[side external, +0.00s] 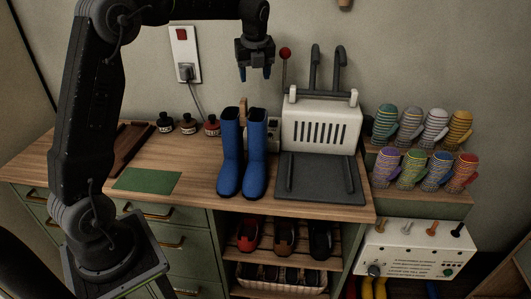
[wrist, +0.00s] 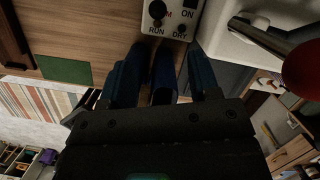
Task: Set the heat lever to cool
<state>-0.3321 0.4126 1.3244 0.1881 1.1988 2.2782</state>
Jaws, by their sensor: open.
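A lever with a red ball knob (side external: 285,53) stands upright on a thin rod at the left of the white machine (side external: 320,124). I cannot read a heat or cool label by it. In the wrist view the red knob (wrist: 304,68) is large at the right edge, cut off by the frame. My gripper (side external: 255,73) is open and empty, pointing down above the blue boots, to the left of the red knob and apart from it. A small control panel (wrist: 170,12) marked RUN, DRY and ON shows at the top of the wrist view.
Blue boots (side external: 229,160) stand upright on the wooden bench (side external: 200,187) below my gripper. Two dark hooked bars (side external: 315,68) rise behind the machine. A wall switch with a cord (side external: 185,54) is to the left. Several striped mitts (side external: 408,170) stand at the right.

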